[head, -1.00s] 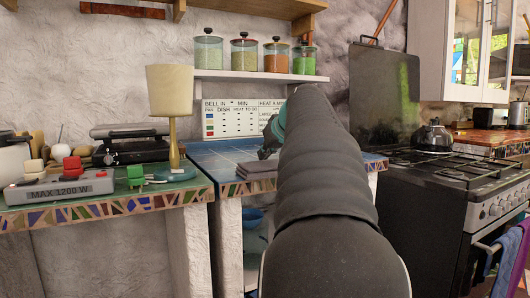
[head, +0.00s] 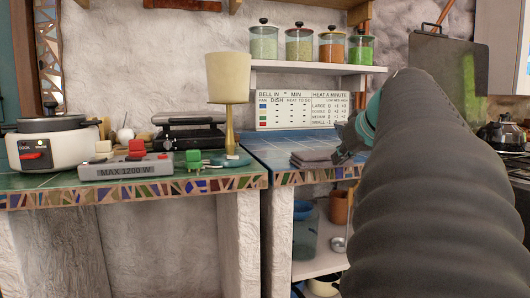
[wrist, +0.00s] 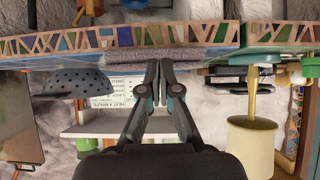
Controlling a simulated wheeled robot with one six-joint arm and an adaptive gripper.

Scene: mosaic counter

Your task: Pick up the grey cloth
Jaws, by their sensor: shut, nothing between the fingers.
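The grey cloth (head: 315,157) lies folded in a flat stack on the blue tiled counter (head: 275,150), near its front edge. My gripper (head: 346,148) is at the right end of the cloth in the head view, partly hidden by my arm. In the wrist view, which is upside down, the cloth (wrist: 195,55) spreads behind my closed fingertips (wrist: 160,66) and shows on both sides of them. The fingers are together with nothing between them. I cannot tell whether the tips touch the cloth.
A lamp-like cream shade on a brass stem (head: 229,90) stands left of the cloth. A timer chart (head: 298,110) leans behind, under a shelf of jars (head: 300,45). The mosaic edge (head: 320,175) borders the counter.

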